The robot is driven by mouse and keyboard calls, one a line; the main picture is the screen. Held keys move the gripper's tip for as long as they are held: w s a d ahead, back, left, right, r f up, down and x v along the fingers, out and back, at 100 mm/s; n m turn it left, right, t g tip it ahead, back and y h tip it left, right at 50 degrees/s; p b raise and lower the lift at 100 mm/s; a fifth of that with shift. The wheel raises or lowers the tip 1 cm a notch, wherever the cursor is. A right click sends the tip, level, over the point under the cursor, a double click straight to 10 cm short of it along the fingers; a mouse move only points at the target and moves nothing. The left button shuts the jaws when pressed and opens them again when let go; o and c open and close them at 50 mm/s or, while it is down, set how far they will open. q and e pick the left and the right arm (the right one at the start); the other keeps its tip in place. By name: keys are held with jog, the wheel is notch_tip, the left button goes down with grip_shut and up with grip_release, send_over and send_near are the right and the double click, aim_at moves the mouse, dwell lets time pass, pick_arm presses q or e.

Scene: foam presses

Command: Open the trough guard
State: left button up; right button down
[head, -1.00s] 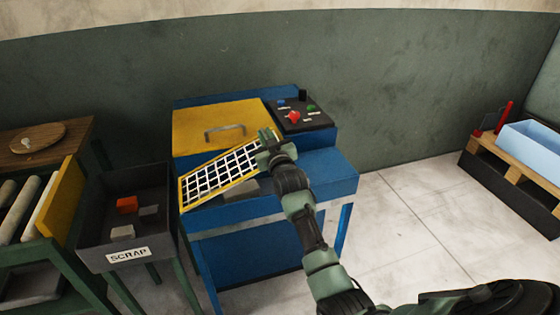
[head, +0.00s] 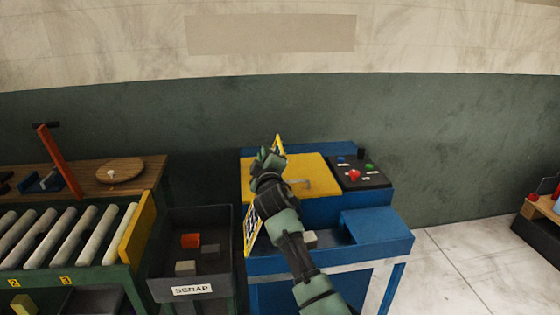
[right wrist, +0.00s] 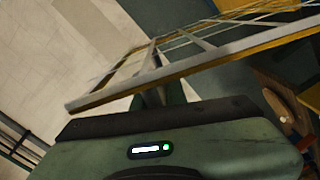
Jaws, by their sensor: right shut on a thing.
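The trough guard is a yellow-framed mesh panel (head: 252,232) on the blue press (head: 375,232). In the head view it stands steeply raised and shows nearly edge-on, partly hidden by my right arm. Its top corner shows past my gripper. My right gripper (head: 268,158) is shut on the guard near its upper part. In the right wrist view the guard's frame and bars (right wrist: 190,68) cross just beyond the gripper body; the fingertips are mostly hidden. Part of the open trough, with a grey block (head: 311,239), shows right of my arm. My left gripper is not in view.
A yellow lid with a handle (head: 318,170) and a dark button panel (head: 361,173) are behind the trough. A grey scrap bin (head: 193,291) stands close on the left, beside a roller conveyor (head: 70,235). Free floor (head: 470,265) lies to the right.

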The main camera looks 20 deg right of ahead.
jog(key=a, duration=0.1)
jog(key=a+n, duration=0.1)
jog(key=a, duration=0.1)
jog(key=shift+w, duration=0.35)
jog(key=c, duration=1.5)
grip_release()
jog(key=shift+r, duration=0.1)
jog(key=shift+b+v, duration=0.9)
jog(key=shift+v, duration=3)
